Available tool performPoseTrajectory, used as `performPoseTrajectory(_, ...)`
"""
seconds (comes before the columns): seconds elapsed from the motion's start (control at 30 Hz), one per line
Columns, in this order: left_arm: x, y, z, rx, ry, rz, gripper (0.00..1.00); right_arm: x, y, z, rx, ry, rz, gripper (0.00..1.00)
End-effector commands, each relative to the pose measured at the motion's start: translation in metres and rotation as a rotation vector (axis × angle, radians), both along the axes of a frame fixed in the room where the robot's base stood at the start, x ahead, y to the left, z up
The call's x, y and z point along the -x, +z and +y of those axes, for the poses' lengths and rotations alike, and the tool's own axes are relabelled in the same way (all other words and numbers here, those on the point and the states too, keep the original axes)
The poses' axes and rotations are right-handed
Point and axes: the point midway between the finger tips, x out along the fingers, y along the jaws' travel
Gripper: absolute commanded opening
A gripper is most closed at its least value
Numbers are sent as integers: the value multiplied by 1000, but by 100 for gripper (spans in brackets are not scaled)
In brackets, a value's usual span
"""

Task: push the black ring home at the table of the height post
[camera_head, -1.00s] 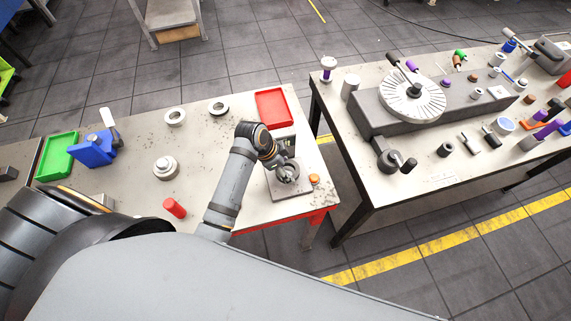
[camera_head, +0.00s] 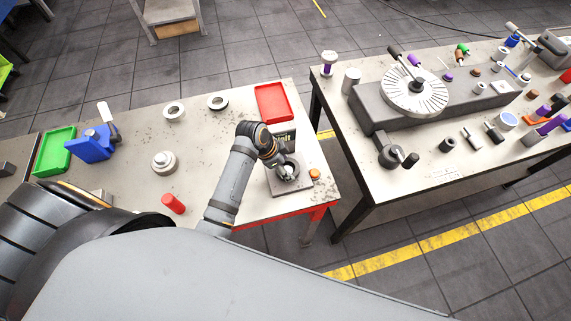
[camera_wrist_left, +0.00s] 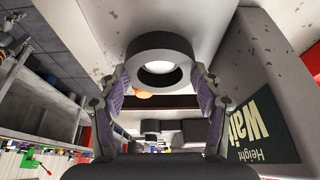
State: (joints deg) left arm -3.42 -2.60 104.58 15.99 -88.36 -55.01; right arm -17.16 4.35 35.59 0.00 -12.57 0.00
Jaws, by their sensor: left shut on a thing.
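The black ring (camera_wrist_left: 160,43) shows in the left wrist view as a thick dark ring between my fingers, with light coming through its bore. My left gripper (camera_wrist_left: 160,85) is shut on it, a purple-padded finger at each side. In the head view my left gripper (camera_head: 288,172) is low over the grey base plate (camera_head: 282,190) of the height post. The post's display (camera_wrist_left: 262,128) reads "Height" and "Wait" in the left wrist view. The wrist hides part of the post in the head view, and I cannot tell how the ring sits there. My right gripper is not in view.
A red tray (camera_head: 290,117) lies behind the post, and an orange button (camera_head: 315,174) is beside the plate. Two loose rings, a stepped round part (camera_head: 163,162) and a red cylinder (camera_head: 173,204) stand to the left. A second table (camera_head: 440,178) stands right across a gap.

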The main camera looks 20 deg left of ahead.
Motion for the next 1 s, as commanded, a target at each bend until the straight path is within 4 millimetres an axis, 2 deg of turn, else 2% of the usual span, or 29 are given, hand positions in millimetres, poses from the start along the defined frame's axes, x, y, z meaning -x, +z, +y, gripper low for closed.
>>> performPoseTrajectory(0.27,0,-9,0,0,0,-1,26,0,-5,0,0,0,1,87)
performPoseTrajectory(0.3,0,-8,0,0,1,-2,68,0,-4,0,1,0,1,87)
performPoseTrajectory(0.47,0,-8,0,0,0,-1,89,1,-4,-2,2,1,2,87)
performPoseTrajectory(0.83,0,-7,1,-1,0,-1,91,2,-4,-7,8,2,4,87)
performPoseTrajectory(1.0,5,17,9,-2,0,-4,91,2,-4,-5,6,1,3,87)
